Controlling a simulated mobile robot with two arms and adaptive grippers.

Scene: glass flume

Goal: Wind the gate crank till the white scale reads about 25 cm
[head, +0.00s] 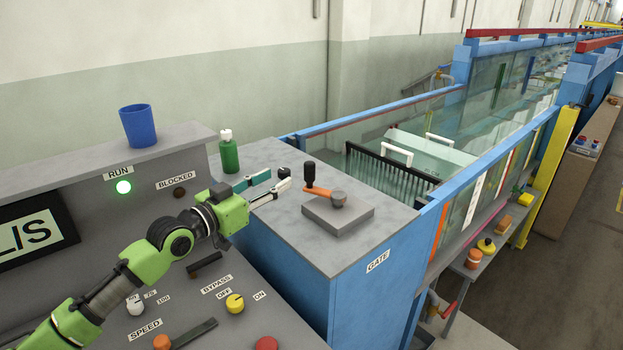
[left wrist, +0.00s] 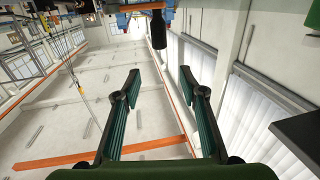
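The gate crank has an upright black knob (head: 309,174) on an orange arm (head: 318,191), joined to a grey hub (head: 339,199) on a grey block. The block sits on the cabinet top marked GATE. My left gripper (head: 286,179) is open and empty, just left of the knob and apart from it. In the left wrist view the knob (left wrist: 158,30) shows beyond and between the parted fingertips (left wrist: 160,78). A white strip (head: 475,199) on the flume's glass side may be the scale; its reading is too small to tell. My right gripper is out of view.
A green bottle (head: 229,156) and a blue cup (head: 138,125) stand behind my left arm. The console below holds a yellow bypass knob (head: 235,303) and a red button (head: 266,343). The glass flume (head: 480,85) runs off behind the cabinet. The cabinet top right of the crank is clear.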

